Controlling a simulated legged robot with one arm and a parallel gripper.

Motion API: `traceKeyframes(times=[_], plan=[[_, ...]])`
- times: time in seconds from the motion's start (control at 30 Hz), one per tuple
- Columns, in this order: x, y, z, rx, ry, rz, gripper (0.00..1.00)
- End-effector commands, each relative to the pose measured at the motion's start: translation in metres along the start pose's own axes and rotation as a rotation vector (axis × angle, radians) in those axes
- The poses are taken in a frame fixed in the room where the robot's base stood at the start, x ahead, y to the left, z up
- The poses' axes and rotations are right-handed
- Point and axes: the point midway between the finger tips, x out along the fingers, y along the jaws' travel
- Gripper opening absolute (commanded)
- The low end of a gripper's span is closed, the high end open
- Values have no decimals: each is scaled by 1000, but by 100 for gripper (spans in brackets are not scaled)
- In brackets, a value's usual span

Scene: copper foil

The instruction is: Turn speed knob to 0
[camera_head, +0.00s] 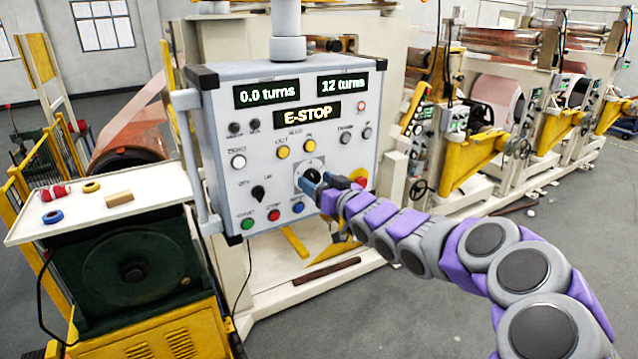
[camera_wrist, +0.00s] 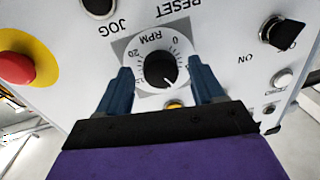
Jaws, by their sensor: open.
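The speed knob (camera_wrist: 158,70) is round and black on a grey RPM dial plate (camera_wrist: 129,46) on the control panel. The wrist view shows the panel upside down, with 0 at the dial's right and 20 at its left. The knob's white mark seems to point down and slightly right, away from the 0. My gripper (camera_wrist: 159,68) is open, with one blue finger on each side of the knob and gaps to it. In the head view my gripper (camera_head: 318,183) is at the panel and partly covers the knob (camera_head: 311,177).
The panel (camera_head: 222,110) displays 0.0 turns, 12 turns and E-STOP. A red emergency button (camera_wrist: 18,69) on yellow is left of the knob in the wrist view; a black selector switch (camera_wrist: 283,32) is right. A white tray (camera_head: 150,205) with small items stands at left.

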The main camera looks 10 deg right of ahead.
Motion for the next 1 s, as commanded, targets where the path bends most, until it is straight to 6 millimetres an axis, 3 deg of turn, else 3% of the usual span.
traceKeyframes(times=[0.13, 0.7, 1.0], plan=[[0, 0, 0, 0, 0, 0, 67], [0, 1, 0, 0, 0, 1, 12], [0, 1, 1, -37, -5, 2, 12]])
